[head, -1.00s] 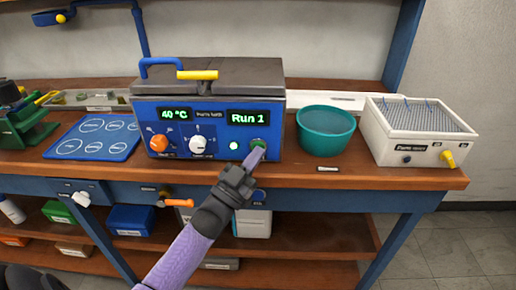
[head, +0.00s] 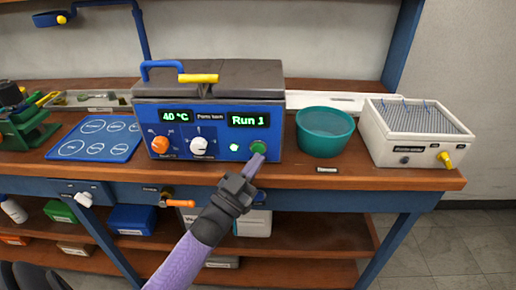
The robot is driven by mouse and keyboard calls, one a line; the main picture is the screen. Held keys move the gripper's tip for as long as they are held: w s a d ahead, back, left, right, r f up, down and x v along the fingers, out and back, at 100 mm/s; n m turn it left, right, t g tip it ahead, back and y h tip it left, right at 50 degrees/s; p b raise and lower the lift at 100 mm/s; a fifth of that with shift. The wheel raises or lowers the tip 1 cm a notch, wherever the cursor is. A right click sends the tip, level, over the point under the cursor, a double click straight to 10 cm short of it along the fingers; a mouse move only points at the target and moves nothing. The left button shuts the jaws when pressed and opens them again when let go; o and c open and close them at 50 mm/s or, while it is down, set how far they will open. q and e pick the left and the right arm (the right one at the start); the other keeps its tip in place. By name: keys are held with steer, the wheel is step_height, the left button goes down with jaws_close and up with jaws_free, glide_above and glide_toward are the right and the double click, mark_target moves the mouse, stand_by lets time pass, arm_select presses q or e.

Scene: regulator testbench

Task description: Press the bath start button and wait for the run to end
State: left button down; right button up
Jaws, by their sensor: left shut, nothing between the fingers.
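The blue bath unit (head: 215,121) stands on the bench with its grey lid closed. Its left display (head: 175,117) reads 40 °C and its right display (head: 249,120) reads Run 1. A small lamp (head: 234,147) glows pale green. The green start button (head: 258,147) is at the lower right of the front panel. My left gripper (head: 255,166) is shut and empty, its tips just below and in front of the button. I cannot tell whether they touch it. My right gripper is not clearly in view.
A teal bowl (head: 325,131) and a white box with a ribbed top (head: 416,132) stand to the right of the bath. A blue mat with white circles (head: 95,138) lies to the left. An orange-handled valve (head: 180,203) juts from the bench front.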

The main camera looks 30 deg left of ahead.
arm_select(q)
steer(key=shift+s+d+p, duration=0.45)
steer(key=shift+s, duration=0.25)
steer(key=shift+s+d+p, duration=0.4)
steer(key=shift+s+p, duration=0.1)
steer(key=shift+s, duration=0.25)
steer(key=shift+s+d+p, duration=0.45)
steer(key=shift+s, duration=0.25)
